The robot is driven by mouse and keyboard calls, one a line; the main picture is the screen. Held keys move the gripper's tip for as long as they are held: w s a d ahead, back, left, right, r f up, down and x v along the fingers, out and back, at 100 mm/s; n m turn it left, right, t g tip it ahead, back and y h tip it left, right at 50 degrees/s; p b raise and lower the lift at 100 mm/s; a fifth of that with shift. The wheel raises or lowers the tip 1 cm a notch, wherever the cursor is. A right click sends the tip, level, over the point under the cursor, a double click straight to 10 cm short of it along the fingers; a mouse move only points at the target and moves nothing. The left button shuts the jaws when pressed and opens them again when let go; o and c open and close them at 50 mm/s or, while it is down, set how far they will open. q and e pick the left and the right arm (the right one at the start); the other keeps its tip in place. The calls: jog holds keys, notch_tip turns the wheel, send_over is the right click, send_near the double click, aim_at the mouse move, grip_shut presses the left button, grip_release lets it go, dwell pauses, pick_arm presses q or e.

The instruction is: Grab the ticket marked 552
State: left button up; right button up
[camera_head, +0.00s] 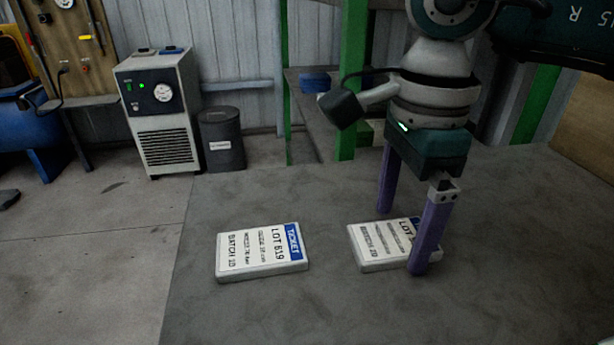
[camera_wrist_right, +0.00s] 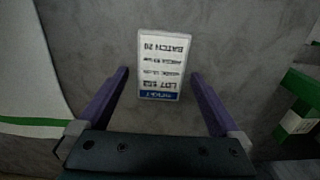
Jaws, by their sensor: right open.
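A white ticket block with a blue end strip (camera_head: 376,248) lies flat on the grey table, partly hidden by a finger of my right gripper. In the right wrist view this ticket (camera_wrist_right: 163,62) shows upside-down print, "BATCH 20" and a lot number that looks like 552. My right gripper (camera_head: 402,240) is open, pointing down, with its purple fingers apart around the ticket's blue end; I cannot tell the height gap. It also shows in the right wrist view (camera_wrist_right: 158,85), with nothing held. A second ticket (camera_head: 262,251), reading LOT 619 and BATCH 10, lies to the left. My left gripper is not in view.
The grey table (camera_head: 330,310) is bare in front of and between the tickets. Behind it stand a green post (camera_head: 353,80), a dark bin (camera_head: 221,138) and a grey machine with a gauge (camera_head: 158,110).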

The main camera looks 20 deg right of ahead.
jog(key=shift+f, duration=0.65)
jog(key=c, duration=1.3)
jog(key=shift+r, duration=0.15)
